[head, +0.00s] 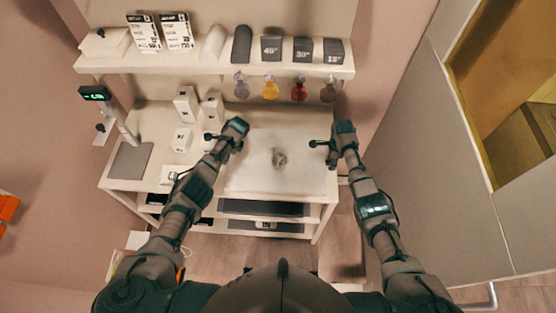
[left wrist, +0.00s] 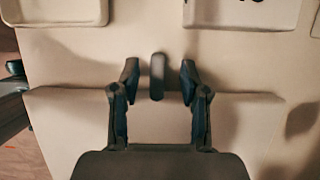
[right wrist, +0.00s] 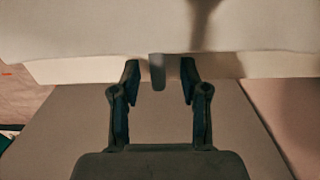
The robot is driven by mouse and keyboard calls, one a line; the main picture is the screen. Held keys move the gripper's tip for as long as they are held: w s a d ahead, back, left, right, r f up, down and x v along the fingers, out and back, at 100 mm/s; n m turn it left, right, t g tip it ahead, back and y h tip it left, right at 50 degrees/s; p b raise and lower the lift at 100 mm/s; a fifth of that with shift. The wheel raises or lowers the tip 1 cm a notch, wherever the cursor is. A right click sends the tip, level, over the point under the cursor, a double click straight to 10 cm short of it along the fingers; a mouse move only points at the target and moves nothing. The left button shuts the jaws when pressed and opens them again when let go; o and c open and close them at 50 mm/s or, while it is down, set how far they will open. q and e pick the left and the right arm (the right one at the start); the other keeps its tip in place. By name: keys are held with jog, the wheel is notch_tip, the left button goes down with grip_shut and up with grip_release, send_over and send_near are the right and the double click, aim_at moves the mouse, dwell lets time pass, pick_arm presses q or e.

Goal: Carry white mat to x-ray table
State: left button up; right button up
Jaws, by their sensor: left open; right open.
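The white mat (head: 255,178) lies flat on the counter, with a small grey thing (head: 279,158) at its middle. My left gripper (head: 224,142) is open at the mat's left edge. In the left wrist view its empty fingers (left wrist: 158,78) point across the edge of the mat (left wrist: 250,120). My right gripper (head: 322,152) is open at the mat's right edge. In the right wrist view its empty fingers (right wrist: 158,72) are at a pale edge, and a white surface (right wrist: 90,30) lies beyond. I cannot tell whether either gripper touches the mat. I cannot make out the x-ray table.
A shelf (head: 215,64) with blocks and signs runs behind the counter, with coloured round items (head: 270,88) hanging below. White boxes (head: 186,103) and a grey pad (head: 130,160) stand left of the mat. Dark trays (head: 262,208) fill the shelves below. A wall panel (head: 440,170) rises at right.

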pick_arm(q)
jog(key=shift+a, duration=0.1)
pick_arm(e)
jog(key=shift+a, duration=0.1)
pick_arm(q)
jog(key=shift+a, duration=0.15)
grip_shut()
pick_arm(e)
jog(key=shift+a, duration=0.15)
grip_shut()
pick_arm(q)
jog(key=shift+r, duration=0.1)
pick_arm(e)
jog(key=shift+r, duration=0.15)
